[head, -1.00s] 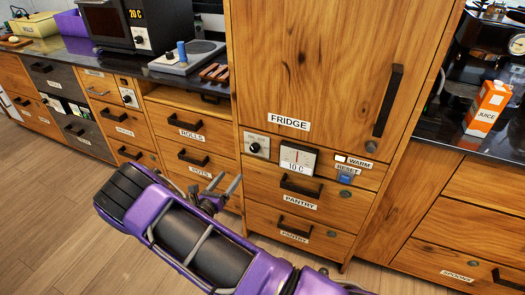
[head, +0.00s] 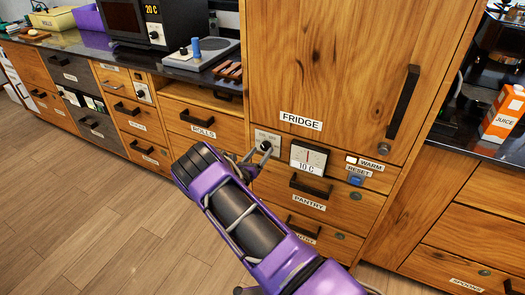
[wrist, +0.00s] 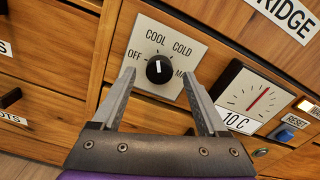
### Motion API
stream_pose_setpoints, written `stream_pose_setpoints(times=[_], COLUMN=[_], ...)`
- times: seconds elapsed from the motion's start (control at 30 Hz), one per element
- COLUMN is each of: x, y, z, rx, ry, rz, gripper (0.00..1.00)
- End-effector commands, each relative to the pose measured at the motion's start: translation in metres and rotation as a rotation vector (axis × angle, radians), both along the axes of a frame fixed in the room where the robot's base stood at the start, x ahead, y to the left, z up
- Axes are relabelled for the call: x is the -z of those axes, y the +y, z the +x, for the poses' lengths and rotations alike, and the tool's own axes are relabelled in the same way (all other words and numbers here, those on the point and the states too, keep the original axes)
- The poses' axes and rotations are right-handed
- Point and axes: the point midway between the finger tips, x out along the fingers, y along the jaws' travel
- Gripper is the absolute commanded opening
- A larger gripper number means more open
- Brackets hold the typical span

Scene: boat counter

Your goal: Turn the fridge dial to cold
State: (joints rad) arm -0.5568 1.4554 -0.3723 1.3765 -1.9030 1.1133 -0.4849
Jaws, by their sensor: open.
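The fridge dial is a black knob (wrist: 159,70) on a grey plate (wrist: 140,75) with OFF, COOL, COLD and a partly hidden label starting with M. Its white mark points up, roughly toward COOL, with COLD to the right. In the wrist view my gripper (wrist: 158,78) is open, its fingertips on either side of the knob. I cannot tell whether they touch it. In the head view my gripper (head: 257,160) is in front of the dial plate (head: 267,136) under the FRIDGE label (head: 300,121) and partly covers it.
A gauge (head: 308,157) reading 10 C sits right of the dial. Beyond it are a lit WARM lamp (head: 351,159) and a blue RESET button (head: 355,180). A pantry drawer handle (head: 311,184) sticks out below. The floor to the left is clear.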

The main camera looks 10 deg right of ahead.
Motion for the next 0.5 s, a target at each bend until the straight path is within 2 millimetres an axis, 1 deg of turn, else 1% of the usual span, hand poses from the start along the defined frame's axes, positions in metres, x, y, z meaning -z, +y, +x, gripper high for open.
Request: stream_pose_setpoints(times=[0.1, 0.2, 0.5], x=[0.001, 0.0, 0.0], y=[-0.008, -0.011, -0.012], z=[0.011, 0.016, 0.018], rx=[0.0, -0.001, -0.001], ry=[-0.001, 0.0, 0.0], rz=[0.002, 0.001, 0.0], gripper=[0.77, 0.77, 0.77])
